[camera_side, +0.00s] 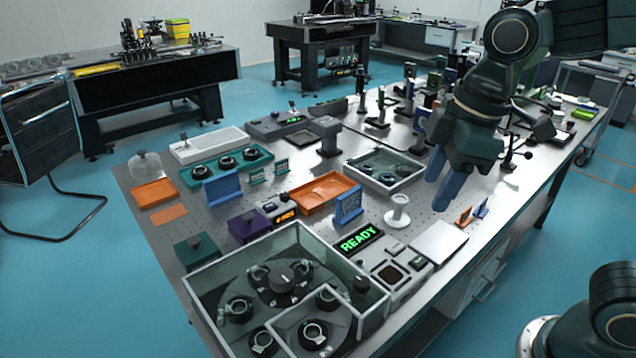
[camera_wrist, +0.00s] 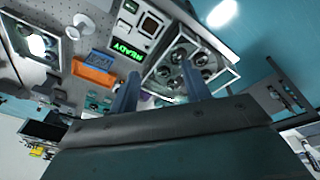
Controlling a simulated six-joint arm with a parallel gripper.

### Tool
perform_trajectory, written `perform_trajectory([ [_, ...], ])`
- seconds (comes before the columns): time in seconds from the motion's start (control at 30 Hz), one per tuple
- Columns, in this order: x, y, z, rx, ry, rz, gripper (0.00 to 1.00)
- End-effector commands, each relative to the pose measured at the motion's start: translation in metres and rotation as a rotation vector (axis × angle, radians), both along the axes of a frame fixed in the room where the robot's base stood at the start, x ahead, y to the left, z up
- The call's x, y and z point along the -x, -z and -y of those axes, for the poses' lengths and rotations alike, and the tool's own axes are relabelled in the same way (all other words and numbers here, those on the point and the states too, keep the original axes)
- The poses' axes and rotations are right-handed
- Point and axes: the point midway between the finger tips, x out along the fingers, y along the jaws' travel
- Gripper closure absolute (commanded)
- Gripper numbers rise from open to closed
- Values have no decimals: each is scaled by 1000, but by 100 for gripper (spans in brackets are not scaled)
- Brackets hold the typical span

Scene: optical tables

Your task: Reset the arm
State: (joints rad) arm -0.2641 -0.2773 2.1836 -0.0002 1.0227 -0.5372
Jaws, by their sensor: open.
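My gripper (camera_side: 446,190) hangs above the right part of the optical table (camera_side: 400,218) in the side view, with its blue fingers pointing down. In the wrist view its two blue fingers (camera_wrist: 160,92) stand apart with nothing between them, so it is open and empty. It appears clear of the objects below it. The arm above it is bent at the upper right of the side view.
A clear-walled box with round fixtures (camera_side: 196,297) stands at the front. Near it are a green READY display (camera_side: 360,240), a white round stand (camera_side: 398,212), an orange tray (camera_side: 322,205) and a grey tray (camera_side: 408,184). Several optical posts (camera_side: 382,105) stand behind.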

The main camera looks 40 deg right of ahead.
Motion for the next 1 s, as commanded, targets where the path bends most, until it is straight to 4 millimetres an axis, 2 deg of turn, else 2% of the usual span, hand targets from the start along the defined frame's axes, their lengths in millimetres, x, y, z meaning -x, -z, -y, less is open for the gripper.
perform_trajectory([
  [0.2,32,-5,33,-71,283,91,52],
  [0.53,75,1,65,-184,654,211,52],
  [0.7,84,4,71,-217,748,244,52],
  [1.0,87,5,72,-224,771,249,52],
])
